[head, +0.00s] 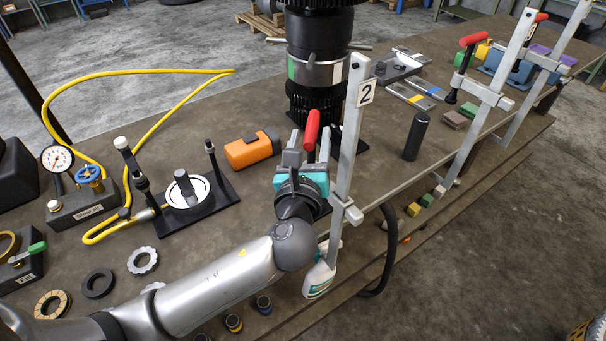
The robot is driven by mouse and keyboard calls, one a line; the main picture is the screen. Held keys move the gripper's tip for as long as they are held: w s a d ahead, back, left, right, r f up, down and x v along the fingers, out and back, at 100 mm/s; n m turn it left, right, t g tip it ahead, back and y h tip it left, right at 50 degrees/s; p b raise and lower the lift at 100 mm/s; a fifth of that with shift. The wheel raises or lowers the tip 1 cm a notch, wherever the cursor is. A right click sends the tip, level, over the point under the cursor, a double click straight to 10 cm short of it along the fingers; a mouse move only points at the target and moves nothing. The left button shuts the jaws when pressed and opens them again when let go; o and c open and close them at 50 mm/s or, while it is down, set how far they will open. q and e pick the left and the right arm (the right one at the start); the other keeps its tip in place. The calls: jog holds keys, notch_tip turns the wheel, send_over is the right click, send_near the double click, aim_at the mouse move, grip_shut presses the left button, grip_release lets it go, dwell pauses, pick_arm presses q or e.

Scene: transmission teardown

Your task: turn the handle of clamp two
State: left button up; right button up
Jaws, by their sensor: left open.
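Clamp two is a tall grey bar clamp (348,150) near the table's front edge, with a white label "2" (366,94) at its top. Its red handle (311,131) stands upright just left of the bar. My left arm comes in from the lower left. My left gripper (293,158), with a teal band on its body, is open at the lower part of the red handle. I cannot tell whether its fingers touch the handle; the handle's lower end is hidden behind the gripper. My right gripper is not in view.
A large black cylindrical assembly (318,55) stands behind the handle. More clamps with red handles (473,40) stand at the right. A white bottle (320,279) is below.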

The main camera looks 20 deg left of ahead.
pick_arm(q)
jog(key=s+d+b, duration=0.1)
jog(key=s+d, duration=0.1)
jog(key=s, duration=0.9)
